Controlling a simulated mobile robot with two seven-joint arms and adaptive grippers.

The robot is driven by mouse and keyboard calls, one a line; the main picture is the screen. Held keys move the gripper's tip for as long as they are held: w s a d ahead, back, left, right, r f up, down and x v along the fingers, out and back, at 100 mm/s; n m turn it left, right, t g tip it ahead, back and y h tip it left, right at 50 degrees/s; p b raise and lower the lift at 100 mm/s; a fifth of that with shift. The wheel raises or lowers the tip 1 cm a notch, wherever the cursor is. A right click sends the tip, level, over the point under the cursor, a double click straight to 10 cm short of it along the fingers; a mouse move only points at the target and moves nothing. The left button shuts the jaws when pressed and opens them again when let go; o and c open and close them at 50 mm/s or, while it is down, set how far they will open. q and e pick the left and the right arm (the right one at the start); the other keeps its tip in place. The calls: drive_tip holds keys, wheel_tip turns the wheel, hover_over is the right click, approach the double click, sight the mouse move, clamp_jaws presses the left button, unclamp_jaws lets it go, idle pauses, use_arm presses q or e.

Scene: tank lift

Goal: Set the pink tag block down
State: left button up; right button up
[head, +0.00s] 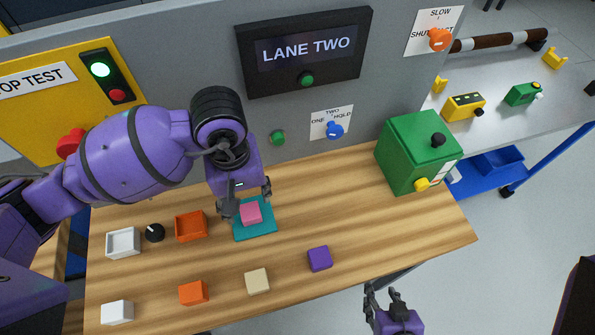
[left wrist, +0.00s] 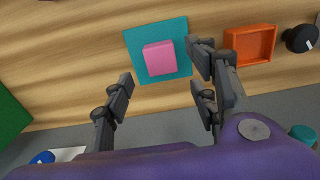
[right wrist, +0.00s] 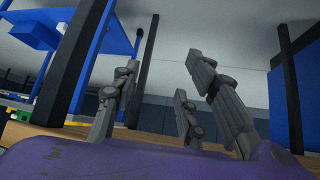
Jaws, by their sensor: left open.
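The pink tag block (head: 250,213) sits on the teal mat (head: 267,230) on the wooden table. In the left wrist view the pink block (left wrist: 159,58) lies inside the edges of the teal mat (left wrist: 133,40), slightly turned. My left gripper (head: 246,196) is open just above and behind the block. Its fingers (left wrist: 160,68) are spread wide in the left wrist view, with clear gaps to the block. My right gripper (head: 384,297) is off the table's front edge, with its fingers (right wrist: 160,82) apart and empty.
Left of the mat are an orange tray (head: 191,226), a black knob (head: 154,233) and a white tray (head: 123,243). White, orange, beige and purple (head: 319,258) blocks line the front. A green box (head: 420,152) stands right. A grey panel with a screen (head: 305,50) rises behind.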

sight(250, 210)
use_arm(q)
wheel_tip(250, 210, up, 7)
drive_tip(key=p, duration=0.2)
use_arm(e)
drive_tip(key=shift+s+a+r, duration=0.25)
drive_tip(key=shift+a+r, duration=0.05)
drive_tip(key=shift+r, duration=0.25)
drive_tip(key=shift+s+a+r, duration=0.2)
drive_tip(key=shift+a+r, duration=0.1)
drive_tip(key=shift+r, duration=0.25)
drive_tip(key=shift+w+a+r, duration=0.1)
drive_tip(key=shift+w, duration=0.25)
drive_tip(key=shift+s, duration=0.35)
